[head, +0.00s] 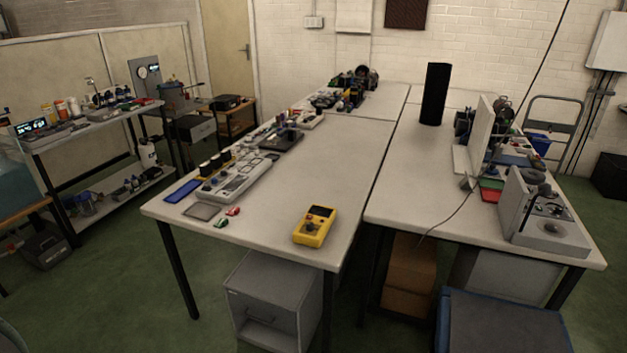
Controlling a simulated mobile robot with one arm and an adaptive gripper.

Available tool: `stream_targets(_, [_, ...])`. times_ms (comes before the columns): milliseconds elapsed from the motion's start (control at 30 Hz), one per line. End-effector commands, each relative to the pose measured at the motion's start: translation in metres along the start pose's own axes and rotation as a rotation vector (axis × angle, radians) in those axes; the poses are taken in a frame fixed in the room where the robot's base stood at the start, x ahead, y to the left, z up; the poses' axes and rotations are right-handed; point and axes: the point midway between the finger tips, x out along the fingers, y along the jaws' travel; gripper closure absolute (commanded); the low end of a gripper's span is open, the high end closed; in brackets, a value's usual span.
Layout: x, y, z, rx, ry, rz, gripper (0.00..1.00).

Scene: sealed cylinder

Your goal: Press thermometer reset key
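I cannot tell for sure which thing is the thermometer, and no reset key can be made out at this size. A yellow handheld instrument (315,226) with a dark display and a darker round part lies near the front edge of the middle table (340,170). A dark box with a lit display (32,127) stands at the left end of the shelf unit's top. A grey panel with a round gauge (146,76) stands behind that shelf. My gripper is not in view.
A grey console (237,178) and small parts line the middle table's left side. The table's centre is bare. A second table (500,225) on the right holds a black column (435,93) and a grey apparatus (540,215). Green floor (120,275) lies open between shelf and table.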

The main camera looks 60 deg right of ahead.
Motion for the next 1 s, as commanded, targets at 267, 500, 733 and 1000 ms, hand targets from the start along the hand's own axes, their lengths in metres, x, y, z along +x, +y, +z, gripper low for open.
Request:
stream_targets(267, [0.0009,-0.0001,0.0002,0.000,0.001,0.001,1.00])
stream_targets(500, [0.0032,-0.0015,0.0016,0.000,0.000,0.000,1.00])
stream_targets(733, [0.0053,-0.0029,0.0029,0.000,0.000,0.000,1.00])
stream_targets(1000, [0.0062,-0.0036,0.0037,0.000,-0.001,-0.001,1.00])
